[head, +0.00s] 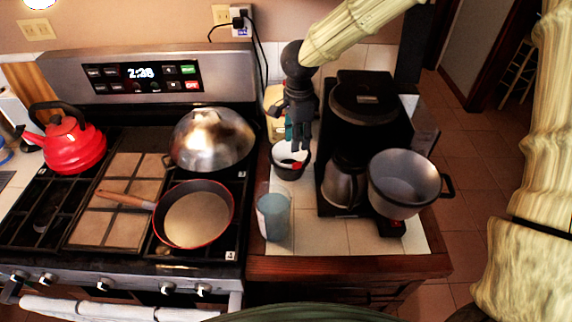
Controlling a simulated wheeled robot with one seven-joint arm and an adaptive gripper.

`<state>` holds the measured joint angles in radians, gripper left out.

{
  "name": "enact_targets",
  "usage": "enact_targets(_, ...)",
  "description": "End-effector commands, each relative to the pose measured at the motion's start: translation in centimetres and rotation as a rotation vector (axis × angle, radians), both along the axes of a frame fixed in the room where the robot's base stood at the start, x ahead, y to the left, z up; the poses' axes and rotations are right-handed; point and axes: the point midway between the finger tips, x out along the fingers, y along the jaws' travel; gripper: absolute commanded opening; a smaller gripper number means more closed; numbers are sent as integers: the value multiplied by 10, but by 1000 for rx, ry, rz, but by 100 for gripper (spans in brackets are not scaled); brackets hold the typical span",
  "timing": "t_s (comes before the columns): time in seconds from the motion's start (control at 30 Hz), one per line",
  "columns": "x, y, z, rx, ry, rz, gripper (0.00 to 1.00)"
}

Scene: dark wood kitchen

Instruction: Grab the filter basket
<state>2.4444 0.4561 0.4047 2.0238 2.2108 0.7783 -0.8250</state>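The filter basket (289,172) is most likely the small dark round cup with a white inside and a red spot, standing on the tiled counter left of the coffee maker. My gripper (298,142) points down just above the basket and overlaps its far rim in the head view. The fingers look dark with teal pads. I cannot tell how far apart they are or whether they touch the basket. The black coffee maker (364,103) stands right of my gripper, with a metal carafe (343,184) in it.
A grey pot (400,184) stands at the coffee maker's front right. A blue-grey cup (273,217) stands in front of the basket. A yellowish object (274,98) is behind it. The stove (130,250) at left holds a red kettle (72,146), a pan (197,216) and a domed lid (212,137).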

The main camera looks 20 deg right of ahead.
Motion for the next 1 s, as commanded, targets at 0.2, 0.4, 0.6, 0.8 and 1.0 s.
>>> enact_targets(0.2, 0, 1, -23, -1, 1, 1, 31)
enact_targets(0.4, 0, 0, -30, -1, 0, 0, 31)
enact_targets(0.6, -1, -1, -47, -4, 2, 2, 31)
enact_targets(0.8, -1, -1, -68, -2, 2, 2, 31)
enact_targets(1.0, -1, -1, -78, 0, 0, 0, 31)
